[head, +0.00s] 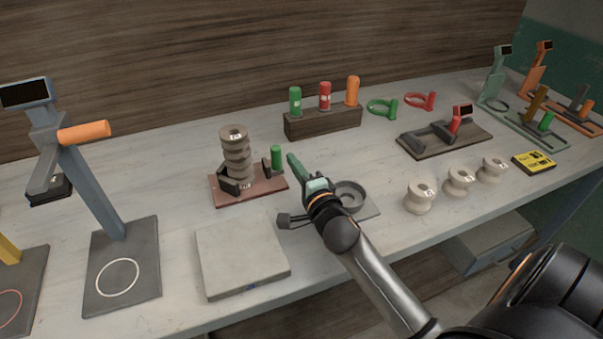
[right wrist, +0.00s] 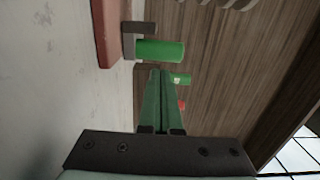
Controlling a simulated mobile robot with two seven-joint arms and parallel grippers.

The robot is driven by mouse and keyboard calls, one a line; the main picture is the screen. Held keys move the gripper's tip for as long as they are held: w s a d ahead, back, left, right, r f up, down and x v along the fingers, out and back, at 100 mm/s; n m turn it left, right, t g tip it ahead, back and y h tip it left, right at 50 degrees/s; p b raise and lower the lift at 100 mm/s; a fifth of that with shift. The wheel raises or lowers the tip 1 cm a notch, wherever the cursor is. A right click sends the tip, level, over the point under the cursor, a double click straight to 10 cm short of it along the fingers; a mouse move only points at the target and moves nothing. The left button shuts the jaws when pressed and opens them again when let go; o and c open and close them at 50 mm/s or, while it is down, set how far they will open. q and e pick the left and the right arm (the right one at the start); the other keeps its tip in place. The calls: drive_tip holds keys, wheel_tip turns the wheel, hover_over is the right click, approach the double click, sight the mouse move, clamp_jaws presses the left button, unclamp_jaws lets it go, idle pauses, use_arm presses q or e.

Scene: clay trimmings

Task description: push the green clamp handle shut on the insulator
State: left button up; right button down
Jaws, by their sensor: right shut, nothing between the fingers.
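The ribbed grey-brown insulator (head: 236,150) stands upright in a dark clamp block on a reddish base (head: 222,198), left of centre in the head view. The green clamp handle (head: 276,156) stands upright on the base's right side, apart from the insulator. My right gripper (head: 291,157) has green fingers closed together with nothing between them. Its tips are just right of the handle. In the right wrist view the closed fingers (right wrist: 160,80) point at the green handle (right wrist: 160,50), which lies just beyond the tips; contact cannot be told. My left gripper is out of view.
A pale square slab (head: 242,258) lies in front of the clamp. A round grey dish (head: 349,196) sits behind my right wrist. Several pale spools (head: 420,197) stand to the right. A wooden block (head: 322,121) with coloured handles stands behind. A blue-grey stand (head: 95,195) is at left.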

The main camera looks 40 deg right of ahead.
sight(276, 161)
drive_tip(key=shift+w+d, duration=0.1)
drive_tip(key=shift+w, duration=0.4)
drive_tip(key=shift+w+a+b, duration=0.15)
drive_tip(key=shift+w+a, duration=0.05)
drive_tip(key=shift+a, duration=0.6)
drive_tip(key=shift+w+a+b, duration=0.15)
drive_tip(key=shift+a, duration=0.65)
drive_tip(key=shift+w+a, duration=0.1)
drive_tip(key=shift+a, duration=0.45)
